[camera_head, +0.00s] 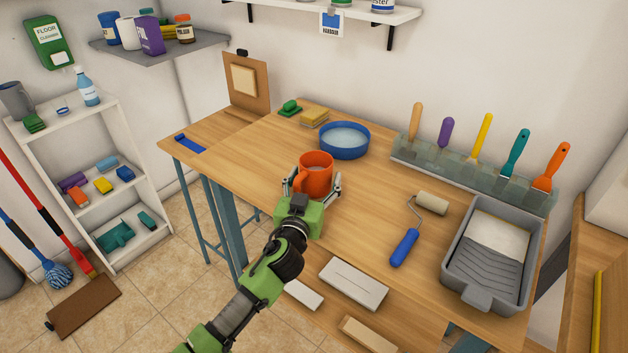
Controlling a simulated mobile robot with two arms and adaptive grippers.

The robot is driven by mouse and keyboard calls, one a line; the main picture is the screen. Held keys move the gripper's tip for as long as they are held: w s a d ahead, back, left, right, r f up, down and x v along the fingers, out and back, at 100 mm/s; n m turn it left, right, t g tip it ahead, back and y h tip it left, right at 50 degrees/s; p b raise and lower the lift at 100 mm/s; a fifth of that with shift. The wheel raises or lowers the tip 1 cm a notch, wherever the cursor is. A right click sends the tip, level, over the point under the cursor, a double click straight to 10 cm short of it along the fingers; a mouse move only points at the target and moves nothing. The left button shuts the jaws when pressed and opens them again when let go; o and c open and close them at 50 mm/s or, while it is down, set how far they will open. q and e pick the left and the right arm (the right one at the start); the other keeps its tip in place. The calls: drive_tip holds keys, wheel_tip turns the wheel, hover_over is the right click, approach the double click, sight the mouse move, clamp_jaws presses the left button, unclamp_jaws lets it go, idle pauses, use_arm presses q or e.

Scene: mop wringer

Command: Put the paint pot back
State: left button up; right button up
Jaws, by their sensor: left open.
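The gripper is open, and I cannot tell whether a finger touches the pot. The gripper hides the lower front of the pot. My right gripper is not in view.
A blue tray (345,151) stands just behind the pot. A roller (405,246) and a grey paint tray (460,262) lie to the right. A rack (463,178) of several scrapers stands along the back. The bench's left part is mostly clear.

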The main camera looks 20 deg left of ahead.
use_arm(q)
drive_tip(key=shift+r, duration=0.25)
drive_tip(key=s, duration=0.8)
drive_tip(key=s+b, duration=0.1)
drive_tip(key=s, duration=0.3)
drive_tip(key=shift+d, duration=0.3)
